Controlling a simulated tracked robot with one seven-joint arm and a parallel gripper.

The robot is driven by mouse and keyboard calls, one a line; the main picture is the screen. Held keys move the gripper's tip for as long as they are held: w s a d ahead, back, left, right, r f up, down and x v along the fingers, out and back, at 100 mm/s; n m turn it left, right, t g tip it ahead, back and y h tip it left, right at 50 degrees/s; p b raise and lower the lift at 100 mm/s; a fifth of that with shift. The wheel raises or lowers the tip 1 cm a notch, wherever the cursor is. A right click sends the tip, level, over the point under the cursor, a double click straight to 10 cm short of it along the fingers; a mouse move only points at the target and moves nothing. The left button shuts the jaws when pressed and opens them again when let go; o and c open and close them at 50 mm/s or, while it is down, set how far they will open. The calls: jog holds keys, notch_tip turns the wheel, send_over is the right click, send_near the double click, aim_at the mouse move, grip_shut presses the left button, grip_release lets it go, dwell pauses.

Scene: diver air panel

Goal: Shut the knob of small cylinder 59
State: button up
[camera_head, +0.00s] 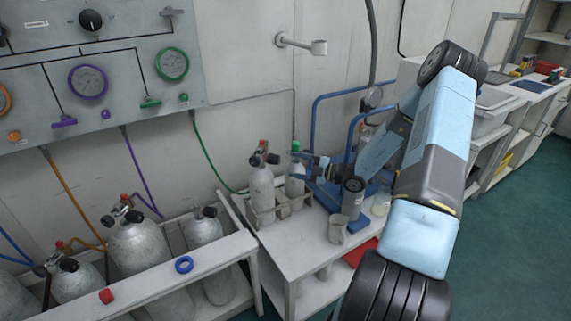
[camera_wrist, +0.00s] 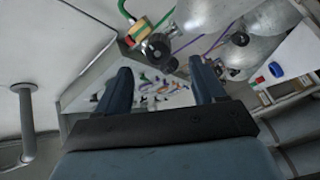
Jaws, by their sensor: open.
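Two small grey cylinders stand side by side in a rack on the white bench. The left small cylinder (camera_head: 261,188) has a red top piece and black knobs. The right small cylinder (camera_head: 295,187) has a green top. I cannot read a number on either, so I cannot tell which is 59. My gripper (camera_head: 297,168) is at the upper part of the right one, coming from the right; contact is unclear. In the wrist view my gripper (camera_wrist: 164,84) is open, with nothing seen held between its fingers. A black knob (camera_wrist: 157,46) by a brass fitting shows just beyond the fingers.
Large cylinders (camera_head: 140,248) stand in a white rack at the left, with a blue ring (camera_head: 184,265) on its rail. A mug (camera_head: 338,230) and a dark grey canister (camera_head: 353,197) stand on the bench. A wall bracket (camera_head: 302,43) sticks out above.

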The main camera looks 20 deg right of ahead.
jog(key=shift+v, duration=2.8)
jog(key=shift+a, duration=0.1)
jog(key=shift+c, duration=0.2)
